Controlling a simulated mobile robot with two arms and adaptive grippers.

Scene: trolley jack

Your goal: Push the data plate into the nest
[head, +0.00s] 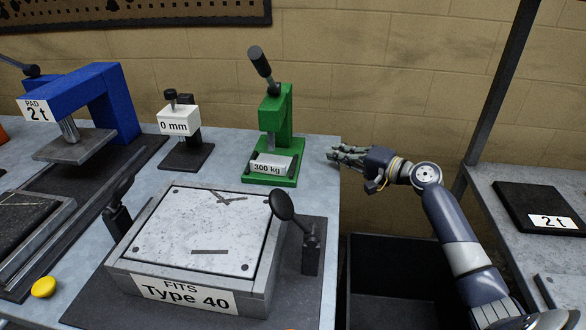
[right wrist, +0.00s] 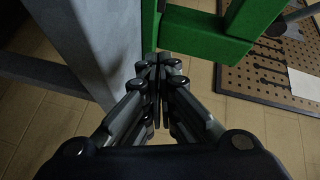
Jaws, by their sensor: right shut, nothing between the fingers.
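A small grey plate-like block with a white "300 kg" label (head: 270,167) sits on the base of the green lever press (head: 283,120) at the table's back right. I cannot tell the data plate from its nest there. My right gripper (head: 335,156) is shut and empty, just right of the green press, beyond the table's right edge. Its closed fingers (right wrist: 160,65) show in the right wrist view, with green press parts (right wrist: 208,35) ahead and to the right. It appears apart from the press. My left gripper is not in view.
The "Type 40" fixture (head: 205,235) fills the front, with a black lever (head: 283,205) at its right. A "0 mm" gauge (head: 180,125) and blue press (head: 105,95) stand left. A dark bin (head: 395,265) lies between the table and the right bench (head: 500,190).

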